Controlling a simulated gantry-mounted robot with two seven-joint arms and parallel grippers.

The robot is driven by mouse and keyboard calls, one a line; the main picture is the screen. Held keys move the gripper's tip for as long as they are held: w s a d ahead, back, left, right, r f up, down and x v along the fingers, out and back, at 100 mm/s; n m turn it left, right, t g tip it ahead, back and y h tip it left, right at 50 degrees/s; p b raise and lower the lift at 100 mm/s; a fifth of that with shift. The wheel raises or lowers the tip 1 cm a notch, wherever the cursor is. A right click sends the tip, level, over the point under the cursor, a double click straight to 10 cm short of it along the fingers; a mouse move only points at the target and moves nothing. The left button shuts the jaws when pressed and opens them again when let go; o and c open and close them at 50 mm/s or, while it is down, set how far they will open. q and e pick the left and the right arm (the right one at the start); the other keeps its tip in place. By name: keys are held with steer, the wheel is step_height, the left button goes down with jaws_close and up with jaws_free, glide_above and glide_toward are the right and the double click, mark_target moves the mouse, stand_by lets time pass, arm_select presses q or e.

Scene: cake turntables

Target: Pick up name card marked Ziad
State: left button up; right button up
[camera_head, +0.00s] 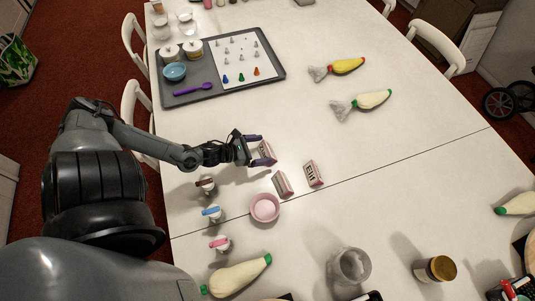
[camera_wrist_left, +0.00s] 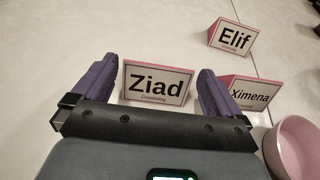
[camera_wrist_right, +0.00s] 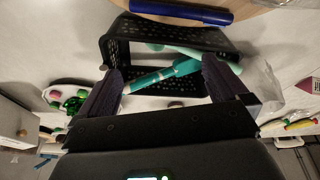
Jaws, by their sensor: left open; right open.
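The name card marked Ziad (camera_wrist_left: 157,84) stands on the table in the left wrist view, a pink-edged tent card with black letters. In the head view the card (camera_head: 266,151) is at the tip of my left gripper (camera_head: 256,150). My left gripper (camera_wrist_left: 156,85) is open, with one purple finger on each side of the card; whether they touch it I cannot tell. The cards marked Elif (camera_wrist_left: 232,38) and Ximena (camera_wrist_left: 247,94) stand to its right. My right gripper (camera_wrist_right: 160,90) is open over a black basket (camera_wrist_right: 170,52) holding teal tools; it is not visible in the head view.
A pink bowl (camera_head: 265,207) stands close to the Ximena card (camera_head: 282,184). Several small bottles, one with a blue top (camera_head: 212,213), stand at the left edge. A grey tray (camera_head: 272,67) lies farther back. Piping bags (camera_head: 372,99) lie right of it. The table's middle is clear.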

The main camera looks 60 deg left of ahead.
mark_target(269, 149)
arm_select(q)
steer(key=shift+f+b+x, duration=0.25)
steer(key=shift+b+x, duration=0.55)
steer(key=shift+x, duration=1.5)
steer(key=shift+w+f, duration=0.2)
steer(key=shift+w, duration=0.4)
steer(key=c, duration=0.6)
steer(key=shift+c, duration=0.3)
